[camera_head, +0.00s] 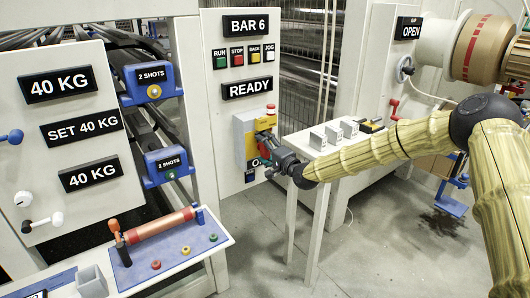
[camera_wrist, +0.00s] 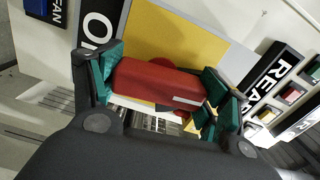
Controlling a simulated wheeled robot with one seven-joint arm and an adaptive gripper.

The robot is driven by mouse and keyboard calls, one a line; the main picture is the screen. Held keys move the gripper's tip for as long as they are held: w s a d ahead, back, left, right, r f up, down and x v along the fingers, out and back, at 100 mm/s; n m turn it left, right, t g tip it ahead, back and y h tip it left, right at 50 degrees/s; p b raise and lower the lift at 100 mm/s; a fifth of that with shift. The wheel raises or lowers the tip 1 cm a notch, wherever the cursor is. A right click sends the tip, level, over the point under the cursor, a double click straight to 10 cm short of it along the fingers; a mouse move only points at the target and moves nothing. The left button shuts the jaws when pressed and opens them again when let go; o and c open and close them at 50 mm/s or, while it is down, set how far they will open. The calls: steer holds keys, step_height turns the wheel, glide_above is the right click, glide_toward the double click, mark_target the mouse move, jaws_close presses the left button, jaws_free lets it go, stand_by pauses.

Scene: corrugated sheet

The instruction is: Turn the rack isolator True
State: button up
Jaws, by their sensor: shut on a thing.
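The rack isolator is a yellow plate (camera_head: 240,128) on the white cabinet front, with a red handle (camera_wrist: 150,82) on it. My gripper (camera_head: 265,150) reaches it from the right in the head view and covers much of its front. In the wrist view my gripper (camera_wrist: 163,80) has its teal-padded fingers at the two ends of the red handle, shut on it. The handle lies across the picture in front of the yellow plate. A black sign (camera_wrist: 95,32) beside the plate shows only an "O"; the rest of its text is hidden.
The READY sign (camera_head: 247,88) and a button row (camera_head: 244,56) sit above the isolator. A white side table (camera_head: 318,146) with grey blocks stands close under my arm. A blue-topped shelf (camera_head: 180,250) stands at the lower left. Grey floor is open at lower right.

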steer(key=shift+w+d+m, duration=0.1)
steer(key=shift+d+m, duration=0.05)
steer(key=shift+m, duration=0.55)
steer(key=o, duration=1)
steer(key=shift+d, duration=0.1)
steer(key=shift+a, duration=0.25)
steer(key=shift+d, duration=0.1)
steer(key=v, duration=1.2)
